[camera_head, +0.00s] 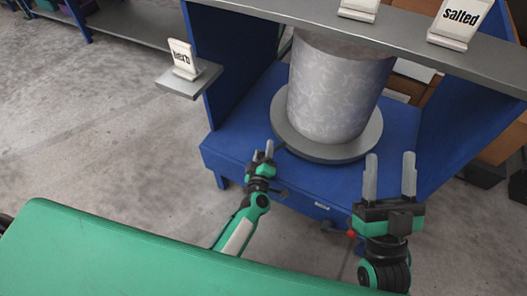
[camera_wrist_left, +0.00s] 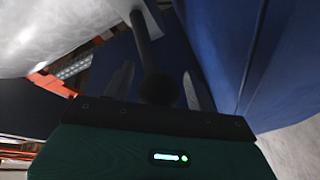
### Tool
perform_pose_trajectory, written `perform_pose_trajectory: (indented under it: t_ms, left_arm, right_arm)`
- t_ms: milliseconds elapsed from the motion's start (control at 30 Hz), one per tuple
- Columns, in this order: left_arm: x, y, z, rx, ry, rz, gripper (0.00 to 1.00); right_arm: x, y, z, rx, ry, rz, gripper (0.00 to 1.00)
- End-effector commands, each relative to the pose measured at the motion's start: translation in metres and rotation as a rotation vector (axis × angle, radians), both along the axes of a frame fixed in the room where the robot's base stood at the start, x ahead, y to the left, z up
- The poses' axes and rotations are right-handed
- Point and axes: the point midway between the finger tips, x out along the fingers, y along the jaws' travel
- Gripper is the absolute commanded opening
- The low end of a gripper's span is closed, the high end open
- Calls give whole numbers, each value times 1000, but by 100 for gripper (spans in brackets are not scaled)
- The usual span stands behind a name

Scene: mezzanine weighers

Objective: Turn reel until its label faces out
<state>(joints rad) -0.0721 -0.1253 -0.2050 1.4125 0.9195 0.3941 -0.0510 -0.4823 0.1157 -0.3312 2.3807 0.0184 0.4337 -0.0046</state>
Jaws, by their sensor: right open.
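The reel (camera_head: 328,90) is a large, upright, pale grey cylinder with a mottled surface. It stands on a round grey turntable (camera_head: 372,143) on a blue stand, its top partly hidden by the shelf above. No label shows on its visible side. My left gripper (camera_head: 263,151) is at the turntable's front left edge with its fingers apart. In the left wrist view a dark rod with a round knob (camera_wrist_left: 158,90) appears between the fingers; I cannot tell whether they touch it. My right gripper (camera_head: 390,176) is open and empty, in front of the stand to the right.
A grey shelf (camera_head: 395,37) crosses above the reel, with a "salted" sign (camera_head: 460,18) on it. A "herb" sign (camera_head: 183,58) stands on a small side ledge at left. Blue side panels flank the reel. Cardboard boxes are at right. The floor at left is clear.

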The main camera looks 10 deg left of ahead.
Motion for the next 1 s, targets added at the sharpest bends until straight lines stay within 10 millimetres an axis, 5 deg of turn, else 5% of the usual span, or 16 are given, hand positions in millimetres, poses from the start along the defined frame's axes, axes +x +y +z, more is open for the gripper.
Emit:
perform_pose_trajectory:
  t_ms: [367, 1000]
  left_arm:
    - [-11, -2, 1, 0, 1, -2, 57]
    - [-127, -15, 1, 1, 1, -1, 57]
  right_arm:
    - [3, 2, -4, -9, 37, 4, 53]
    - [9, 30, -92, -124, 523, 82, 53]
